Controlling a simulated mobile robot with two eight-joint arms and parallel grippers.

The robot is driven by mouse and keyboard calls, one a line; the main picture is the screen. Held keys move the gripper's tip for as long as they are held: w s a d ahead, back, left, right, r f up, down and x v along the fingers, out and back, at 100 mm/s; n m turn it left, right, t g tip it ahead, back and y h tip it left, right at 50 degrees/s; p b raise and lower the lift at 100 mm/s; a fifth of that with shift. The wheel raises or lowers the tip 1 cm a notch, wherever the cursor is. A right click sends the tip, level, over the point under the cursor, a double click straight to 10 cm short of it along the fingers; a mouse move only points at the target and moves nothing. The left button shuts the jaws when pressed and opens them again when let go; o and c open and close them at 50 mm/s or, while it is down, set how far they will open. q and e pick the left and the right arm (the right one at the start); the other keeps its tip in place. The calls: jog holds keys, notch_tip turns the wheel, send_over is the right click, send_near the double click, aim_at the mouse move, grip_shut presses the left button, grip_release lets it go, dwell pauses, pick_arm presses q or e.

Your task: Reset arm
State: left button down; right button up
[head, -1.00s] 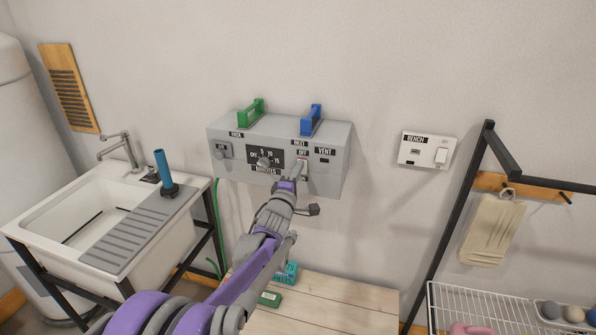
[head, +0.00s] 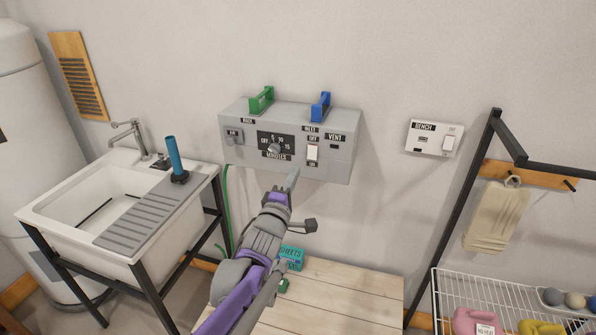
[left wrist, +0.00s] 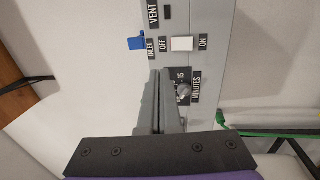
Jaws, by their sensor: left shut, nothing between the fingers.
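My left arm reaches up from the bottom of the head view. Its left gripper (head: 292,176) is shut and empty, just below and in front of the grey control box (head: 345,165) on the wall. In the left wrist view the two fingers (left wrist: 160,74) lie together, apart from the box, with the minutes dial (left wrist: 184,89) beside them and the white inlet rocker switch (left wrist: 182,44) beyond their tips. The switch also shows uncovered in the head view (head: 313,152). My right gripper is not in view.
A sink (head: 75,190) with a blue-handled tool (head: 173,158) stands at left. A wooden bench (head: 345,290) with a teal box (head: 291,257) lies below the arm. A bench switch plate (head: 434,139) and a wire rack (head: 470,290) are at right. Green and blue handles top the box.

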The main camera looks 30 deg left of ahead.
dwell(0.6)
pick_arm(q)
jog(key=s+d+f+m+g+h, duration=0.1)
jog(key=s+d+f+m+g, duration=0.3)
jog(key=s+f+m, duration=0.3)
jog(key=s+d+f+m+g+h+p, duration=0.1)
jog(key=s+d+f+m+g, duration=0.4)
jog(key=s, duration=0.7)
jog(key=s+d+f+m+g+h+p, duration=0.1)
jog(key=s+d+f+m+g, duration=0.3)
jog(key=s+d+f+m, duration=0.4)
jog(key=shift+s+f+m+g+h, duration=0.3)
jog(key=shift+s+h, duration=0.4)
